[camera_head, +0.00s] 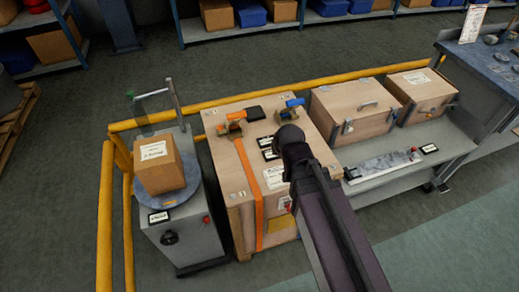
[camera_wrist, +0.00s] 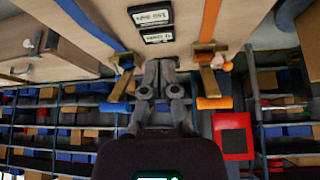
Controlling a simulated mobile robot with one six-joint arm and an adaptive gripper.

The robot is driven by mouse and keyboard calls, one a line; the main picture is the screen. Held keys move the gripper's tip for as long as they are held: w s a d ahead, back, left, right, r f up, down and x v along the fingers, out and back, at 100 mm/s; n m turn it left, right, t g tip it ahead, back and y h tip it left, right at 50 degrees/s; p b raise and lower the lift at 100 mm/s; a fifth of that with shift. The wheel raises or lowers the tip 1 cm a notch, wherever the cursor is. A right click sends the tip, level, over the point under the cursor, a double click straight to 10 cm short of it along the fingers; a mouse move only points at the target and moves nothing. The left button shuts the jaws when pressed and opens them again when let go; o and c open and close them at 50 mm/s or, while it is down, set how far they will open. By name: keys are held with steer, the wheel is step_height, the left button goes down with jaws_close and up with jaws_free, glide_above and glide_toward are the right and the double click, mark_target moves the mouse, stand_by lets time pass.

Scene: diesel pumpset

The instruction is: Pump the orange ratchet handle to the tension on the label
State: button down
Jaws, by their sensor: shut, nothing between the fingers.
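A wooden crate (camera_head: 222,158) carries an orange strap (camera_head: 247,185) with a brass-coloured ratchet and orange handle (camera_head: 236,116) at its far edge. In the wrist view the orange handle (camera_wrist: 214,102) is on the right. A second ratchet with a blue handle (camera_head: 294,102) is to its right in the head view; in the wrist view the blue handle (camera_wrist: 115,107) is on the left. My gripper (camera_wrist: 160,68) is shut and empty, between the two ratchets and apart from the orange handle. Two dark labels (camera_head: 266,142) lie on the crate top; their text is too small to read surely.
Right are wooden cases (camera_head: 352,110) on a bench. Yellow rails (camera_head: 104,215) run left and behind. Floor is clear at the lower right.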

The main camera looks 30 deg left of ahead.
steer(key=w+d+f+m+g+h, duration=0.1)
steer(key=d+m+g, duration=0.1)
steer(key=d, duration=1.7)
steer(key=w+d+f+m+g+h, duration=0.1)
steer(key=d+m, duration=0.4)
steer(key=d, duration=1.3)
steer(key=shift+w+d+f+g+h, duration=0.3)
steer(key=shift+d+g+h, duration=0.1)
steer(key=shift+g+h, duration=0.45)
